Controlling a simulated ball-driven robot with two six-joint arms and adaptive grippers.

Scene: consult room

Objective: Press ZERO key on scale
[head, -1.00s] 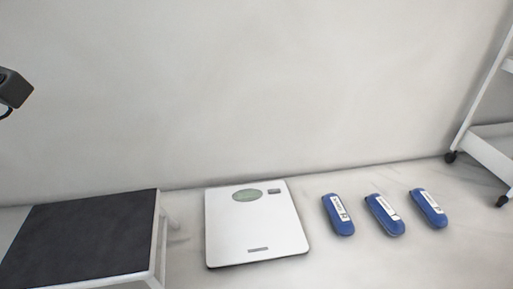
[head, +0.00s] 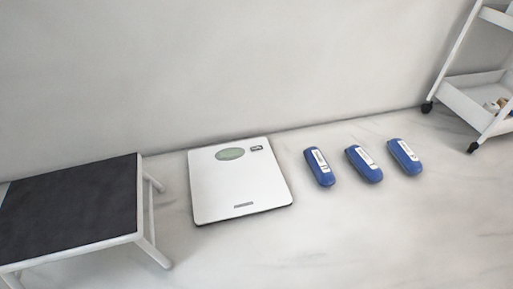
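A flat white scale (head: 240,182) lies on the floor close to the wall. It has an oval grey-green display (head: 230,154) near its far edge. A small dark key (head: 257,148), with lettering too small to read, sits just right of the display. A small dark label (head: 243,205) is near the scale's front edge. Nothing stands on the scale. Neither of my grippers shows in the head view now.
A step stool (head: 75,203) with a black top and white legs stands left of the scale. Three blue cases (head: 319,168) with white labels lie to its right. A white wheeled cart (head: 462,98) stands at the far right. Floor in front is clear.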

